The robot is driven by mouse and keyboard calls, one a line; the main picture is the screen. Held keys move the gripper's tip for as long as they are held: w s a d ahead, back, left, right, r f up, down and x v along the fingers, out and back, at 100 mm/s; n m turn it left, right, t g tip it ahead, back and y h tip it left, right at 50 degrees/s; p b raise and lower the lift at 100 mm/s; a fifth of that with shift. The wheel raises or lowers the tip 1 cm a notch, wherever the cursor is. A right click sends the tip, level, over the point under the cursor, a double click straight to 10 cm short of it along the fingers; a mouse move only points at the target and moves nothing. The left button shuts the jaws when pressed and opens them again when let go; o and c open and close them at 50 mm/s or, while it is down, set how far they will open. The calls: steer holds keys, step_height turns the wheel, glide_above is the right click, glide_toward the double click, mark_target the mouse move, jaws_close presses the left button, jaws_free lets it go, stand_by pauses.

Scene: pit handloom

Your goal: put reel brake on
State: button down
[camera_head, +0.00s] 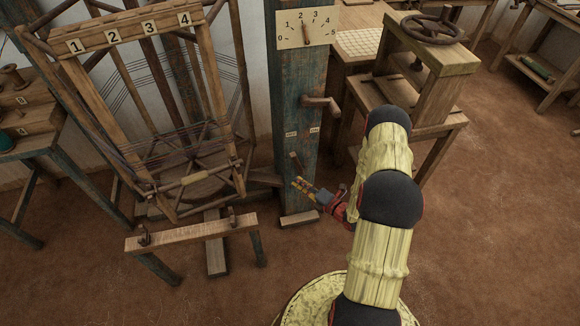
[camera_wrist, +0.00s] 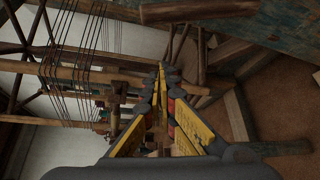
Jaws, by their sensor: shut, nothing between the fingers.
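A short wooden lever (camera_head: 296,161), which looks like the reel brake, sits low on the front of the blue post (camera_head: 300,85). Its upper end leans left, toward the left one of two small labels (camera_head: 291,134) whose words I cannot read. My gripper (camera_head: 298,184) is shut and empty, just below the lever in the head view. I cannot tell whether it touches the lever. In the wrist view my gripper's yellow fingers (camera_wrist: 162,72) meet at the tips. A wooden bar (camera_wrist: 198,10) crosses above them, perhaps the lever. The numbered wooden reel frame (camera_head: 133,32) stands left of the post.
A dial plate (camera_head: 307,27) and a wooden crank (camera_head: 322,103) are higher on the post. A low trestle (camera_head: 190,232) stands in front of the reel. A wooden stand with a handwheel (camera_head: 432,28) is at the right. The floor at the right is open.

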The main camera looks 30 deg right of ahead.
mark_target(298, 165)
steer(key=b+x, duration=0.4)
steer(key=x, duration=0.6)
steer(key=shift+s+d+r+b, duration=0.1)
steer(key=shift+d+r+b, duration=0.15)
steer(key=shift+d, duration=0.65)
steer(key=shift+d+r+b, duration=0.15)
steer(key=shift+d+r, duration=0.25)
steer(key=shift+d, duration=0.5)
steer(key=shift+s, duration=0.1)
